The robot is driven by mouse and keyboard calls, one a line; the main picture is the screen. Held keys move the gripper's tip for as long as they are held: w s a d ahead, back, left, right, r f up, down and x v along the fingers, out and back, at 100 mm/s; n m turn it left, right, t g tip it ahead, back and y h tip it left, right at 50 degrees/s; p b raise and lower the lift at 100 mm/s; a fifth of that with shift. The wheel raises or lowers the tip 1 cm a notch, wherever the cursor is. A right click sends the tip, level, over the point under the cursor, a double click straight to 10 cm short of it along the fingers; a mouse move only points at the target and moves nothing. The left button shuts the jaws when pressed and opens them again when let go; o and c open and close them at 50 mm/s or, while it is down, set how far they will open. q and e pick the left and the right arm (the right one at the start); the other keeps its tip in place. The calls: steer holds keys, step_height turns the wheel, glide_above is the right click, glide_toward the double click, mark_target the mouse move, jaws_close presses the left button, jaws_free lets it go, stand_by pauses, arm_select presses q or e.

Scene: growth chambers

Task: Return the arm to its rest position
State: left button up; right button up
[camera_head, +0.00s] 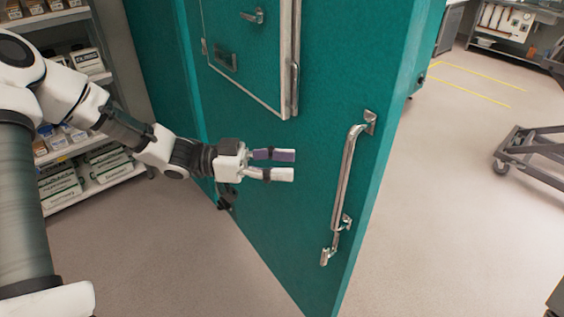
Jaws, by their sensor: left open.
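My left arm comes in from the left. Its gripper (283,165) is open and empty, with the two fingers apart and pointing right. In the picture it overlaps the green chamber door (270,220), left of the long metal door handle (347,175). I see a gap in the picture between the fingertips and the handle. How far the fingers are from the door's face is hard to tell. My right gripper is not in view.
The green door stands at an angle across the middle. Shelves with boxes (62,188) stand behind my arm at the left. A wheeled metal frame (540,150) is at the right. The floor (460,220) right of the door is clear.

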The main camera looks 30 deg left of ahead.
arm_select(q)
steer(key=s+d+f+n+g+y, duration=0.1)
steer(key=s+d+f+n+y, duration=0.2)
steer(key=f, duration=0.7)
steer(key=s+d+f+n+g+y, duration=0.1)
steer(key=s+d+f+n+y, duration=0.2)
steer(key=f, duration=0.7)
steer(key=s+d+f+n+g+y, duration=0.1)
steer(key=s+d+f+n+g, duration=0.3)
steer(key=f, duration=0.6)
steer(key=s+a+f+n+y, duration=0.2)
steer(key=s+a+f+y, duration=0.2)
steer(key=s+a, duration=0.2)
steer(key=s+a+f+n+y, duration=0.2)
steer(key=s+a+f+y, duration=0.2)
steer(key=s, duration=0.3)
steer(key=shift+s+a+g+y, duration=0.15)
steer(key=shift+a+g+y, duration=0.25)
steer(key=shift+a+y, duration=0.45)
